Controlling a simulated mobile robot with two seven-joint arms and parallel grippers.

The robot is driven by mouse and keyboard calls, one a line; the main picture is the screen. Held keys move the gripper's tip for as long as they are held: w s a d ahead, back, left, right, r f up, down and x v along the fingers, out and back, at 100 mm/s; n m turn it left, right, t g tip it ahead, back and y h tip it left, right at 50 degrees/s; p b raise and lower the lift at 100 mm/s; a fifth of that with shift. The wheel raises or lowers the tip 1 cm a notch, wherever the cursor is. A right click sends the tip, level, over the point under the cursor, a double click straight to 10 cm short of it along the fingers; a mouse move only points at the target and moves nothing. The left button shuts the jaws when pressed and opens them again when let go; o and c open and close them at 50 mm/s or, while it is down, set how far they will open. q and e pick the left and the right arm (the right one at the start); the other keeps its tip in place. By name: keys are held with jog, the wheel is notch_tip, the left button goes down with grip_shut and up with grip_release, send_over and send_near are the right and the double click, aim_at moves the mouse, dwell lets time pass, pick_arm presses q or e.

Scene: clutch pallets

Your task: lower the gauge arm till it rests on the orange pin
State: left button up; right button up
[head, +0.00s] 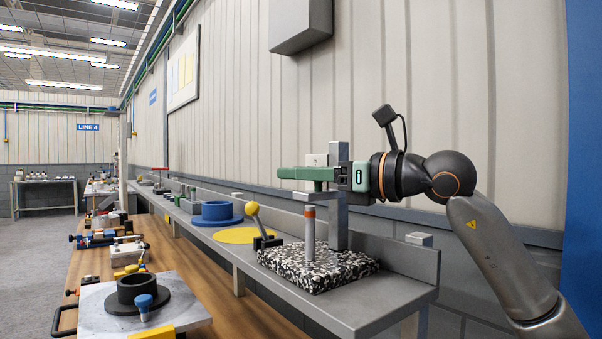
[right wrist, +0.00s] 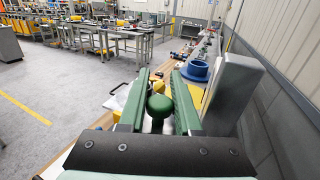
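The gauge arm (head: 309,196) is a short grey bar reaching left from an upright grey column (head: 338,225) on a black-and-white speckled base (head: 330,272). The pin (head: 309,240) stands upright on the base under the arm, grey with an orange band near its top. A small gap shows between arm and pin. My right gripper (head: 285,173) has long green fingers level above the arm. In the right wrist view, a green knob (right wrist: 158,106) sits between the fingers (right wrist: 160,78) and fills the gap between them. My left gripper is not in view.
On the grey shelf, a yellow ball-topped lever (head: 252,208), a yellow disc (head: 247,236) and a blue ring (head: 217,212) stand left of the base. A plate (head: 100,315) with a dark ring is on the wooden bench. The wall is close behind.

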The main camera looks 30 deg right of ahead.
grip_shut()
dwell(1.0)
